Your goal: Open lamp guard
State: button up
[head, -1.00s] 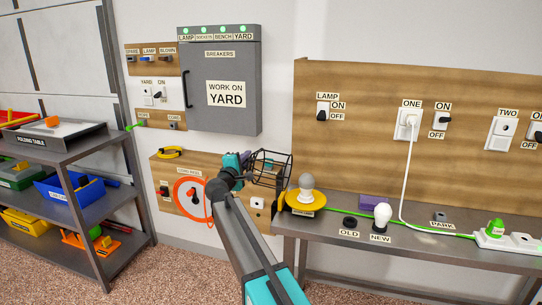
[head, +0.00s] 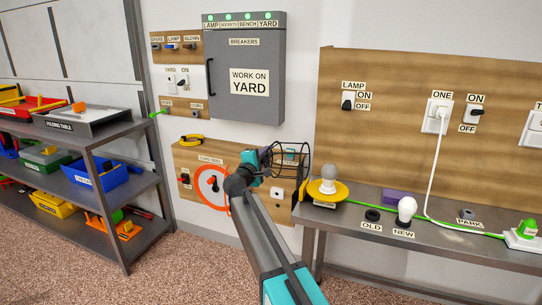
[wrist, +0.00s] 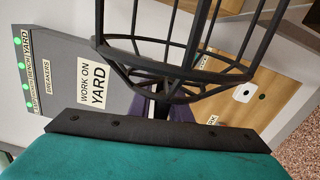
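The lamp guard (head: 292,158) is a black wire cage lying to the left of and above the lamp (head: 328,180) in the head view, so it is off the bulb. The lamp has a round yellow base and a pale, egg-shaped bulb, and stands uncovered at the bench's left end. My gripper (head: 262,164) is right beside the guard's left end.
The steel bench (head: 440,236) carries a loose white bulb (head: 407,208), a purple block (head: 398,196) and a power strip (head: 522,238). A grey breaker box (head: 244,70) hangs on the wall. A shelf rack (head: 110,200) stands at left. The carpet between is clear.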

jog(key=shift+o, duration=0.9)
jog(key=shift+s+r, duration=0.1)
jog(key=shift+r, duration=0.05)
jog(key=shift+w+a, duration=0.1)
jog(key=shift+w, duration=0.1)
jog(key=v, duration=1.3)
jog(key=shift+s, duration=0.4)
jog(key=shift+a, duration=0.1)
